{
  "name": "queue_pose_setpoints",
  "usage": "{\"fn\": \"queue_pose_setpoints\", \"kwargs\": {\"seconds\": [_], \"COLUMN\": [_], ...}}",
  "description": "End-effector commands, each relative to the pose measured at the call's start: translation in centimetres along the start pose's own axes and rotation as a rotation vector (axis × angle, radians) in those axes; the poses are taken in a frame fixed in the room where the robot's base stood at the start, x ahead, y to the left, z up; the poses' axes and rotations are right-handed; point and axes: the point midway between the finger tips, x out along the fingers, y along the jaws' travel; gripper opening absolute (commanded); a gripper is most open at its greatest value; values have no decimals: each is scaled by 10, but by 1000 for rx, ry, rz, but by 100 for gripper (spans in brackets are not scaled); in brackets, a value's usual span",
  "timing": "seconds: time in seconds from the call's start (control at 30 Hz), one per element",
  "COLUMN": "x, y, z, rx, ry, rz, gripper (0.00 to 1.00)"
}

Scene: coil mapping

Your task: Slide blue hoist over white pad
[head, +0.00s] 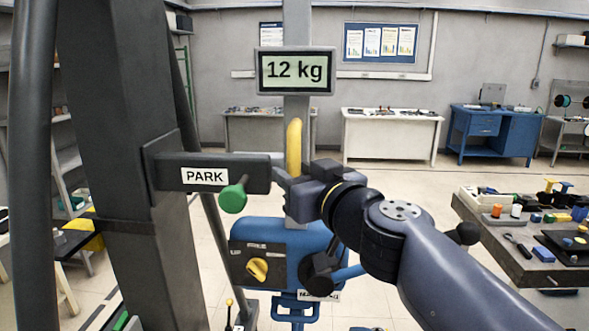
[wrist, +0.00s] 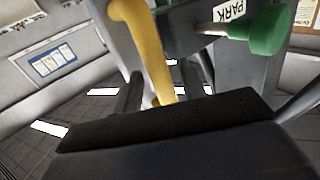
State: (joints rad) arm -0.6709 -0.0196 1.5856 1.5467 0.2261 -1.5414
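The blue hoist (head: 262,234) hangs low in the middle of the head view, with a yellow knob and a black round part on its front. A yellow handle (head: 294,146) stands upright above it and also shows in the wrist view (wrist: 146,45). My gripper (head: 283,184) is beside the lower part of this handle. In the wrist view its two dark fingers (wrist: 163,88) are apart, with the handle's lower end between them. There seems to be space on both sides, so the gripper looks open. I cannot make out a white pad in either view.
A dark bracket marked PARK (head: 235,172) with a green knob (head: 233,198) sits just left of my gripper. A display (head: 295,73) reads 12 kg. A dark frame post (head: 115,110) fills the left. A cluttered table (head: 530,268) stands at right.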

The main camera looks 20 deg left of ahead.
Motion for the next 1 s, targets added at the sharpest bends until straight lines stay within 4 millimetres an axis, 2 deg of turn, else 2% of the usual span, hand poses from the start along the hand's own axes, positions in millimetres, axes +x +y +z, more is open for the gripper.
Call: {"fn": "queue_pose_setpoints", "kwargs": {"seconds": [0.13,0.47,0.9,1.0], "x": [9,10,10,10], "y": [0,0,0,0], "z": [0,0,0,0], "rx": [0,0,0,0], "ry": [-1,0,0,0], "rz": [1,1,1,1], "gripper": [39,38,2,0]}}
